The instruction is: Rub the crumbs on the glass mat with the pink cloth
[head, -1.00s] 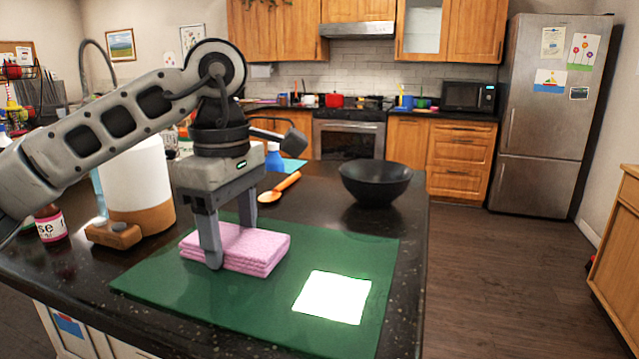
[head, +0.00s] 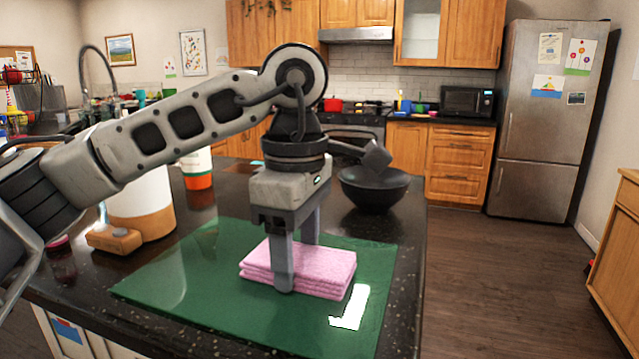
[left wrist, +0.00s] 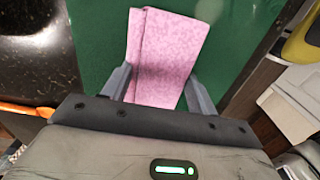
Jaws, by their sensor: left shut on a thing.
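The pink cloth (head: 318,268) is folded and lies flat on the green glass mat (head: 190,280), right of the mat's middle. My left gripper (head: 295,280) points down with its fingers on either side of the cloth, shut on it. In the left wrist view the cloth (left wrist: 162,58) sits between the two fingers (left wrist: 157,88). No crumbs can be made out on the mat; the cloth and arm cover part of it. A bright reflection shows on the mat right of the cloth. My right gripper is not in view.
A black bowl (head: 374,190) stands behind the mat on the dark counter (head: 235,200). A white container with a wooden base (head: 142,200) stands at the left, and an orange-and-white tub (head: 197,170) behind it. The counter's right edge runs close beside the mat.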

